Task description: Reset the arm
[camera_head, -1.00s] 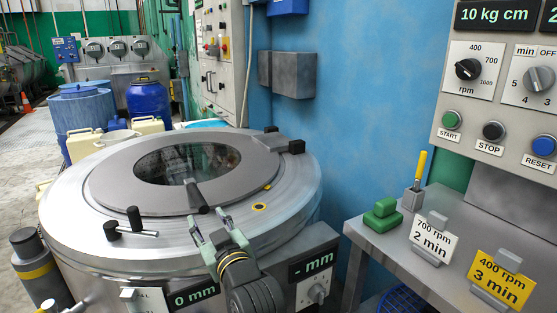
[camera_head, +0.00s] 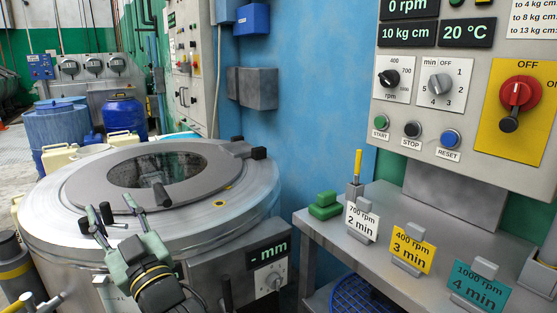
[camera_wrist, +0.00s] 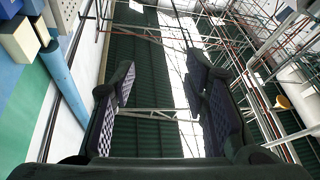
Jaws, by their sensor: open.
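My gripper (camera_head: 113,212) is open and empty. In the head view it is in front of the round steel drum machine (camera_head: 45,215), with its fingertips overlapping the drum's rim in the picture. I cannot tell how far apart they are from it. The wrist view shows the two dark padded fingers (camera_wrist: 162,85) spread apart with nothing between them. That view looks up at the roof and pipes.
The drum lid (camera_head: 90,185) is down, with a dark window. At right stands a grey bench (camera_head: 335,235) with a green block (camera_head: 324,206) and several label cards. Above it is a control panel (camera_head: 425,115) with knobs, buttons and a red switch (camera_head: 519,95). Blue barrels (camera_head: 123,115) stand behind.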

